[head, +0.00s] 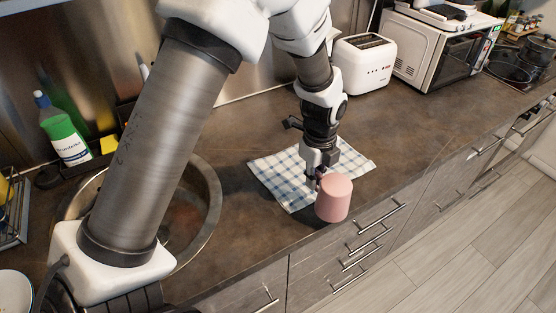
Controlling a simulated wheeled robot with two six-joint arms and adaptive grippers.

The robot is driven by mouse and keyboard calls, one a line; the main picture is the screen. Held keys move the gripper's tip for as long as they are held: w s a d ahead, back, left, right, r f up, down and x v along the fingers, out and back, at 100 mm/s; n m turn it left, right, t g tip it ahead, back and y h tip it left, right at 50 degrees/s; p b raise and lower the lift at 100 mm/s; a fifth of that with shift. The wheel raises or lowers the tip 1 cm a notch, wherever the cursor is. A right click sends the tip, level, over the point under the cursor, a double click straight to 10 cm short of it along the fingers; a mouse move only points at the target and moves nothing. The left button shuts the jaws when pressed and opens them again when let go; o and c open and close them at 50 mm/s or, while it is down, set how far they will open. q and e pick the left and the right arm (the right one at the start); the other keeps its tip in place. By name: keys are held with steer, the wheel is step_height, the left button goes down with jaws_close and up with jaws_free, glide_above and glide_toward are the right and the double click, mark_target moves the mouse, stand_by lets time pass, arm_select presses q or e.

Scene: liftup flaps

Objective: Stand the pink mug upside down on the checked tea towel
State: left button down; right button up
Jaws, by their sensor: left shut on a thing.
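The pink mug (334,200) is in the head view near the counter's front edge. Its smooth closed base faces up, so it looks upside down. My left gripper (318,181) is shut on the mug at its left side, where the handle is mostly hidden by the fingers. The blue-and-white checked tea towel (275,174) lies flat on the counter, behind and to the left of the mug. My left wrist covers part of the towel. I cannot tell whether the mug touches anything below it. My right gripper is not in view.
A round sink (205,215) is at the left, partly behind my arm. A green-and-white bottle (62,130) stands behind it. A white toaster (363,64) and a microwave (435,50) stand at the back. The brown counter (415,115) right of the towel is clear.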

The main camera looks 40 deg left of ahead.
arm_select(q)
steer(key=shift+w+a+r+m, duration=0.25)
steer(key=shift+a+m, duration=0.1)
steer(key=shift+m, duration=0.25)
steer(key=a+p, duration=0.1)
steer(key=a, duration=0.1)
steer(key=w+a, duration=0.1)
steer(key=a, duration=0.2)
steer(key=shift+w+a+r+p, duration=0.15)
steer(key=shift+a+p, duration=0.15)
steer(key=shift+p, duration=0.1)
steer(key=w+a, duration=0.1)
steer(key=a, duration=0.2)
steer(key=w+a+f+p, duration=0.1)
steer(key=a, duration=0.2)
steer(key=w+a+p, duration=0.1)
steer(key=w+a, duration=0.1)
steer(key=shift+a+f, duration=0.2)
steer(key=shift+a, duration=0.2)
steer(key=shift+a+f+p, duration=0.2)
steer(key=shift+a+p, duration=0.05)
steer(key=shift+p, duration=0.05)
step_height(320, 180, down, 3)
steer(key=shift+d+f+p, duration=0.1)
steer(key=shift+p, duration=0.4)
steer(key=shift+w+f, duration=0.1)
steer(key=shift+s+f+b, duration=0.2)
steer(key=shift+f+b, duration=0.05)
steer(key=shift+b, duration=0.05)
